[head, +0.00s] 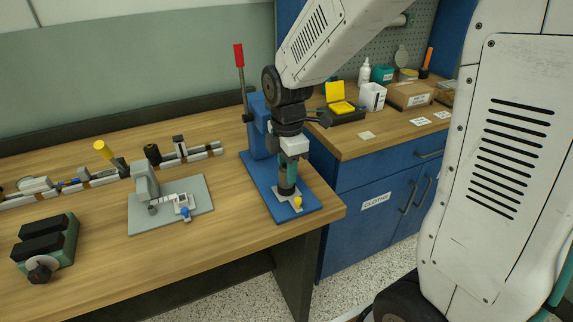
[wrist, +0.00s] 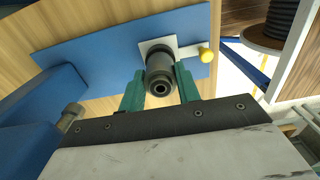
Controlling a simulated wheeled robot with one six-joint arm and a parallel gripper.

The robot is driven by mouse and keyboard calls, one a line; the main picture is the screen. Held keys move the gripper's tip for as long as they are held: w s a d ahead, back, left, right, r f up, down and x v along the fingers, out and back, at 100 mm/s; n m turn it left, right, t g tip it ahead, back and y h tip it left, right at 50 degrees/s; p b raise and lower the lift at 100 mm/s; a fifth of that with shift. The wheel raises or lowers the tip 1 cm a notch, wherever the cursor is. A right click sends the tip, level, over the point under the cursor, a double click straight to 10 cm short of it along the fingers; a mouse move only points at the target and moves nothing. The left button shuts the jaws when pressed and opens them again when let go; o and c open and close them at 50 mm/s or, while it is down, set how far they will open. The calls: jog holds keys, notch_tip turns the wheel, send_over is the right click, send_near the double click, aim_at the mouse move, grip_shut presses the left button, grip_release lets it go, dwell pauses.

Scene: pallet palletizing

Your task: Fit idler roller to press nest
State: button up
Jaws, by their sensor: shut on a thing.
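The idler roller (wrist: 160,73) is a dark grey cylinder with a hollow end, held upright between the green fingers of my gripper (wrist: 160,88). In the head view my gripper (head: 288,172) is over the press base, with the roller (head: 287,189) below its fingers. The press nest (head: 290,204) is a light grey plate with a yellow knob on the blue base. It also shows behind the roller in the wrist view (wrist: 148,45). The roller's lower end meets the plate in the picture; I cannot tell whether it is seated. The fingers hide part of the roller.
The blue press (head: 262,130) with a red-tipped lever (head: 239,57) stands just behind and left of my gripper. A grey fixture (head: 170,212) with a blue knob and a dark vise (head: 45,246) lie to the left. The bench's right edge is close to the press base.

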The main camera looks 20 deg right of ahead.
jog(key=shift+f, duration=0.15)
dwell(0.7)
jog(key=o, duration=1)
jog(key=shift+o, duration=0.2)
notch_tip(320, 180, up, 8)
jog(key=shift+f, duration=0.1)
jog(key=shift+s+f+m, duration=0.1)
jog(key=shift+s+m, duration=0.25)
jog(key=shift+m, duration=0.75)
jog(key=s+d+r+m, duration=0.1)
jog(key=s+r+m, duration=0.1)
jog(key=s+m, duration=0.6)
jog(key=s+d+r+m+t, duration=0.1)
jog(key=s+r+m, duration=0.2)
jog(key=s+m, duration=0.4)
jog(key=s, duration=0.6)
jog(key=shift+s+d+r+m, duration=0.15)
jog(key=shift+d+r+m, duration=0.05)
jog(key=shift+d+m, duration=0.2)
